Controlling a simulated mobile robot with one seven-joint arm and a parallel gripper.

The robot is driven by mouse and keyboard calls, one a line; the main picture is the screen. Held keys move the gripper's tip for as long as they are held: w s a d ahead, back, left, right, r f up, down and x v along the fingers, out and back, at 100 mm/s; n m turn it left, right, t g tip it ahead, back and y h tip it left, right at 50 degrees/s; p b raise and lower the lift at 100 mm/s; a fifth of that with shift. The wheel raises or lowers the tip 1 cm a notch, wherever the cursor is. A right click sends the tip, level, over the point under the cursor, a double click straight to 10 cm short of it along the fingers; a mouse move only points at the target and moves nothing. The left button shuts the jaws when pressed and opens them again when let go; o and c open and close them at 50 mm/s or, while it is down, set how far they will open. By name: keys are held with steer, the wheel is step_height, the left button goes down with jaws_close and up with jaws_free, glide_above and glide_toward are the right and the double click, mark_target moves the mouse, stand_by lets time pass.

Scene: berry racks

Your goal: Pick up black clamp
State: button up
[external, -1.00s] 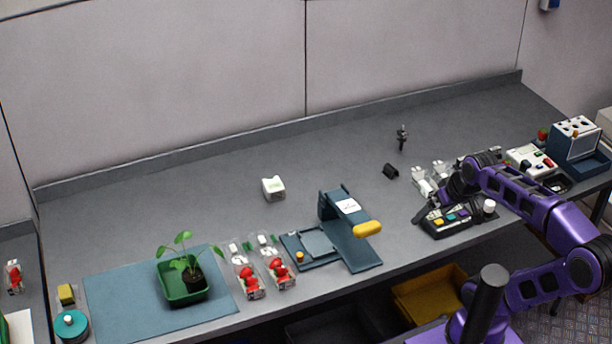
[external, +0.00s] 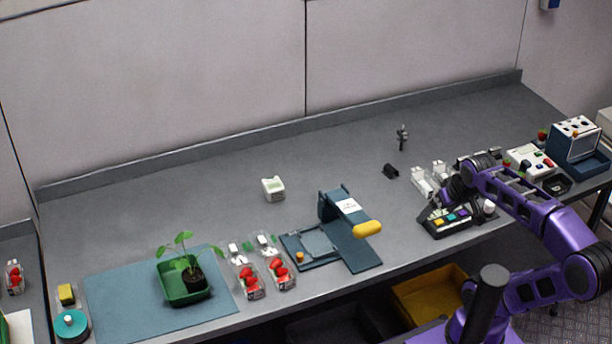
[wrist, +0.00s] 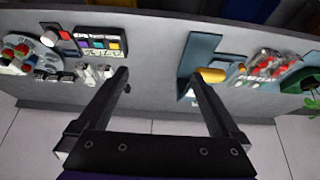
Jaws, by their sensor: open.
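A small black upright piece with a crosspiece, which looks like the black clamp (external: 402,137), stands at the back of the bench in the external view. A short, dark, blocky piece (external: 390,171) lies in front of it; I cannot tell for certain which one is the clamp. My gripper (wrist: 158,77) is open and empty, with its two black fingers wide apart over bare bench in the wrist view. A small dark bit (wrist: 127,88) shows beside the left finger there. In the external view my gripper is partly hidden by my wrist, near the keypad box and to the front right of both black pieces.
The keypad box (external: 448,226) with coloured keys sits below my wrist. White pieces (external: 422,182) stand behind it. The bench middle around the white block (external: 273,188) is mostly clear.

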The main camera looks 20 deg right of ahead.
steer(key=shift+c, duration=0.5)
